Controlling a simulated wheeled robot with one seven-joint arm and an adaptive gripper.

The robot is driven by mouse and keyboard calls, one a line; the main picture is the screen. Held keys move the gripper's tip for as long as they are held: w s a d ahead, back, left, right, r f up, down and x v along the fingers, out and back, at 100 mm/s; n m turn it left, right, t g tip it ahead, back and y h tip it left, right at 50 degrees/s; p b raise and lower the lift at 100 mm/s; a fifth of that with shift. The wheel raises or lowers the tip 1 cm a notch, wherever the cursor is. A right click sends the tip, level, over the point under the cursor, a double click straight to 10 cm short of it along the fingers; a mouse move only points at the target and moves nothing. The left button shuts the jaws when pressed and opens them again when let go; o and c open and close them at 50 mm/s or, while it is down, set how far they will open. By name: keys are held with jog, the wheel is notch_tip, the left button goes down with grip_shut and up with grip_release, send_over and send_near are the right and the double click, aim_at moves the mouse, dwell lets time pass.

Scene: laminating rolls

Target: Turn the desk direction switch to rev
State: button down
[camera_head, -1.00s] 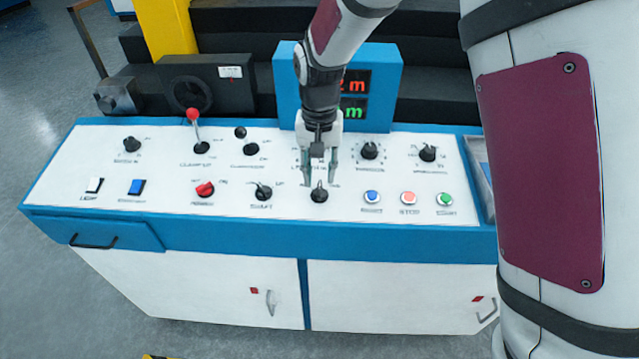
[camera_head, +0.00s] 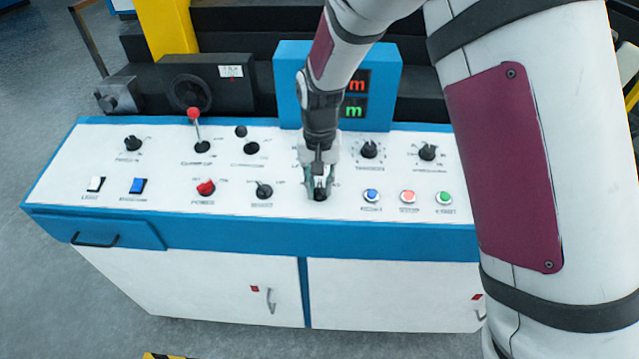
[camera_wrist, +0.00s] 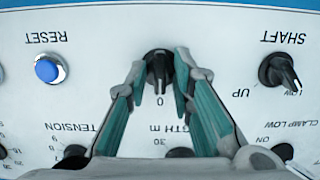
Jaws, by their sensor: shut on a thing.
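A black rotary switch (camera_head: 320,194) sits in the front row of the desk panel, between the shaft switch and the blue reset button. My gripper (camera_head: 319,188) is lowered onto it from above, with its fingers on either side of the knob. In the wrist view, which is upside down to the labels, the switch (camera_wrist: 159,66) stands between the teal finger pads (camera_wrist: 160,80), with a "0" printed beside it. My gripper is shut on this switch. Its name label and any fwd or rev marks are hidden, so I cannot read its setting.
The shaft switch (camera_head: 264,191) and red power knob (camera_head: 206,188) are to the left. Reset (camera_head: 371,195), pink (camera_head: 408,197) and green (camera_head: 444,198) buttons are to the right. A display box (camera_head: 384,75) stands behind my arm. The tension knob (camera_head: 369,150) is close behind.

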jog(key=shift+n, duration=0.4)
jog(key=n, duration=0.3)
jog(key=shift+h+b, duration=0.35)
jog(key=shift+h, duration=0.05)
jog(key=shift+a+n+h+b, duration=0.15)
jog(key=shift+n+h+b, duration=0.15)
jog(key=shift+n, duration=2.2)
jog(key=shift+t, duration=0.3)
jog(key=shift+s, duration=0.1)
jog(key=c, duration=1.7)
grip_release()
jog(key=shift+f, duration=0.1)
notch_tip(320, 180, up, 12)
jog(key=a, duration=0.1)
jog(key=shift+s+a, duration=0.2)
jog(key=shift+s, duration=0.05)
